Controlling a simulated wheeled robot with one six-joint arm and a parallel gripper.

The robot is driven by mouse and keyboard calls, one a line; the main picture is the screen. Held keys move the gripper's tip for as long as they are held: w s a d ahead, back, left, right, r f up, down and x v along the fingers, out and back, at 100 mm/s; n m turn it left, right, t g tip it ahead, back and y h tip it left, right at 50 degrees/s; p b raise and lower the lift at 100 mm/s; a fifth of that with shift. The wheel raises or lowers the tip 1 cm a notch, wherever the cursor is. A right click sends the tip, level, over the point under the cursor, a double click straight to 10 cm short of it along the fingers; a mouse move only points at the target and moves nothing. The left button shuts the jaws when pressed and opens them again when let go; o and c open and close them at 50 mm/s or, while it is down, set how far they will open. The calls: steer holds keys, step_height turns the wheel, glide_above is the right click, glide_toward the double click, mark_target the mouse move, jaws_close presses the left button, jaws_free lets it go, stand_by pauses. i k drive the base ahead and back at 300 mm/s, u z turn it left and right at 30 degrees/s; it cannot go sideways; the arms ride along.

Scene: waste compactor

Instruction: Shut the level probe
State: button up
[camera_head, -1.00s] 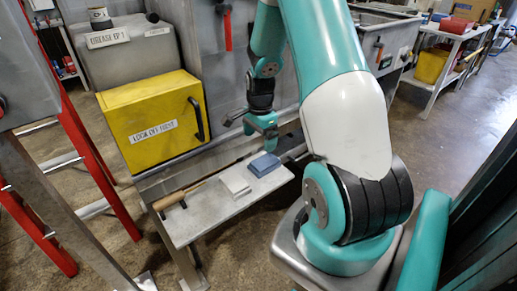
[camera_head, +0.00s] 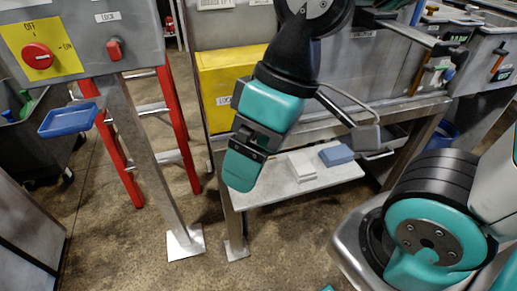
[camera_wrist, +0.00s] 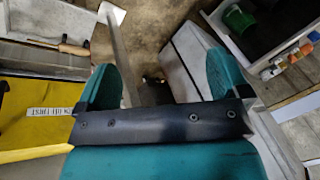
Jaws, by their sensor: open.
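I cannot pick out a thing in these views that is clearly the level probe. My gripper (camera_head: 243,172) hangs in front of the yellow box in the head view, its teal fingers pointing down. In the wrist view my gripper (camera_wrist: 164,68) shows its two teal fingers well apart with nothing between them. A grey control box at the upper left of the head view carries a red rotary knob (camera_head: 38,56) on a yellow plate and a small red switch (camera_head: 114,48). My gripper is right of this box and apart from it.
The yellow box (camera_head: 222,80) stands behind my gripper. A low shelf (camera_head: 262,197) holds a white block (camera_head: 301,166) and a blue block (camera_head: 336,154). A steel post (camera_head: 150,160), red-legged frame (camera_head: 178,120) and blue tray (camera_head: 68,120) stand left. Floor in front is clear.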

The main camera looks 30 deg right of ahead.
mark_target(439, 48)
steer(key=z, duration=1.6)
